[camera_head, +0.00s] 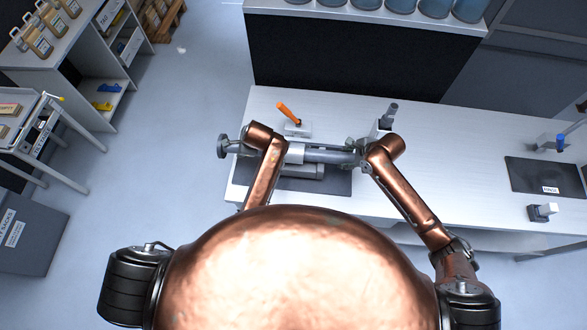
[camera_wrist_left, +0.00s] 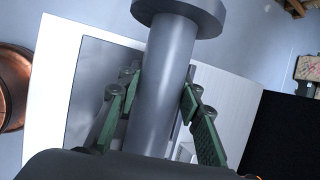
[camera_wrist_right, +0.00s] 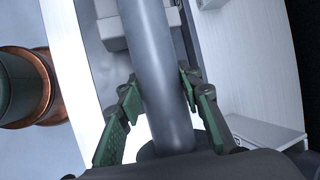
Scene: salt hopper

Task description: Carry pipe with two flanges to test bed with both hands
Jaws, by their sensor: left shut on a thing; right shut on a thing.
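The grey pipe with flanges (camera_head: 325,156) lies crosswise over the left part of the white table, with one round flange (camera_head: 222,147) out past the table's left edge. My left gripper (camera_wrist_left: 158,112) is shut on the pipe near that flange, which fills the top of the left wrist view (camera_wrist_left: 190,12). My right gripper (camera_wrist_right: 163,103) is shut on the pipe near its other end; in the head view its green fingers (camera_head: 354,146) show beside the copper wrist. The other flange is mostly hidden. A dark mat (camera_head: 342,184) with grey blocks (camera_head: 302,171) lies beneath the pipe.
An orange-handled clamp (camera_head: 289,112) and a grey post (camera_head: 388,116) stand behind the pipe. A second dark mat (camera_head: 535,177) lies at the right, with fixture blocks (camera_head: 543,212) around it. The white table (camera_head: 455,165) is bare between the mats.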

